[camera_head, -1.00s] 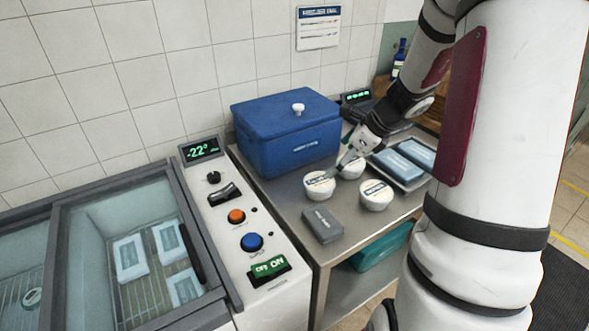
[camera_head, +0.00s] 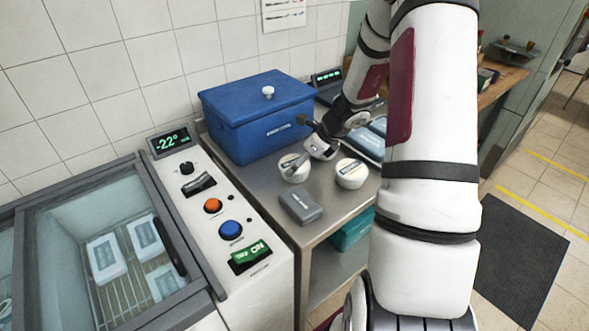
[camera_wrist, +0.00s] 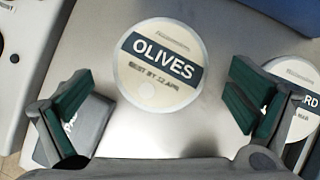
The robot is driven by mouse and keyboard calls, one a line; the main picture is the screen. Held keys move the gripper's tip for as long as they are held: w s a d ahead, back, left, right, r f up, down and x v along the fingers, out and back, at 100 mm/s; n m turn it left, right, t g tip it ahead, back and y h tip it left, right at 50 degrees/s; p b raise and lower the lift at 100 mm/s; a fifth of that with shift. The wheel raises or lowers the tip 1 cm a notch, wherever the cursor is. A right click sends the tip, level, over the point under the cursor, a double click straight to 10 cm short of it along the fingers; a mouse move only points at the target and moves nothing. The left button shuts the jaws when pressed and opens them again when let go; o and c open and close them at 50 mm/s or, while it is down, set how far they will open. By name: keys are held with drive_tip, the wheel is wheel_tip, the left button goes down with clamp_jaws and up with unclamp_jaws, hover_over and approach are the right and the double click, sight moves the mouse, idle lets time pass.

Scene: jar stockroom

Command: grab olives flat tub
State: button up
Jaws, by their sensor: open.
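The olives flat tub (camera_wrist: 158,75) is a round white tub with a dark "OLIVES" label band on its lid. In the head view it is the left tub (camera_head: 290,175) on the metal table, partly covered by my gripper (camera_head: 300,160). In the wrist view my gripper (camera_wrist: 160,110) is open and empty, its green-padded fingers spread left and right of the tub's near side. The tub appears below the fingers; I see no contact.
A second white tub (camera_head: 351,175), its label ending in "RD", stands right of the olives. A grey box (camera_head: 300,207) lies in front. A blue lidded bin (camera_head: 255,125) stands behind. A glass-topped freezer (camera_head: 110,255) and its control panel are at left.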

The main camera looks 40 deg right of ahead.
drive_tip(key=x, duration=0.3)
drive_tip(key=shift+w+f, duration=0.1)
drive_tip(key=c, duration=1.4)
